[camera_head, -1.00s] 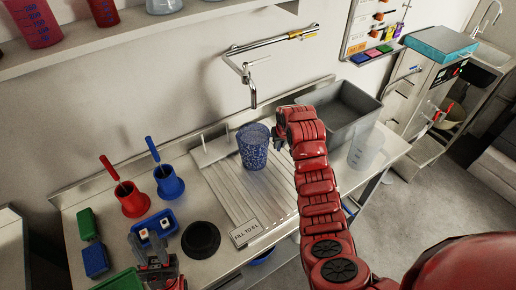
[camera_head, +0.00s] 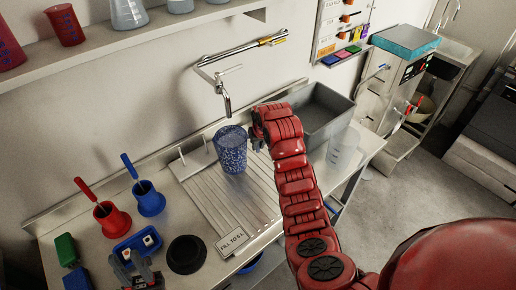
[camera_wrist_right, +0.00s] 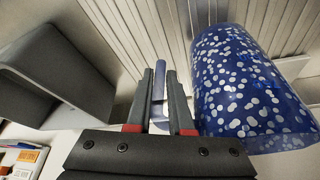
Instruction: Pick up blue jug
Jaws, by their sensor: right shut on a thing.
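The blue jug (camera_head: 231,152) with pale speckles stands upright on the ribbed draining board (camera_head: 215,190), below the tap. In the right wrist view the jug (camera_wrist_right: 250,85) fills the right side. My right gripper (camera_head: 258,142) is beside the jug's right side. In the right wrist view its fingers (camera_wrist_right: 160,95) are on both sides of the blue upright handle and shut on it. The jug's base appears to rest on the board. My left gripper (camera_head: 134,264) is low at the left, its two fingers apart and empty, near the black round dish (camera_head: 186,254).
A tap (camera_head: 226,95) hangs just behind the jug. A grey basin (camera_head: 318,118) and a clear jug (camera_head: 344,146) are to the right. Red (camera_head: 110,219) and blue (camera_head: 150,200) holders stand at the left. A "fill to" sign (camera_head: 233,240) lies at the front.

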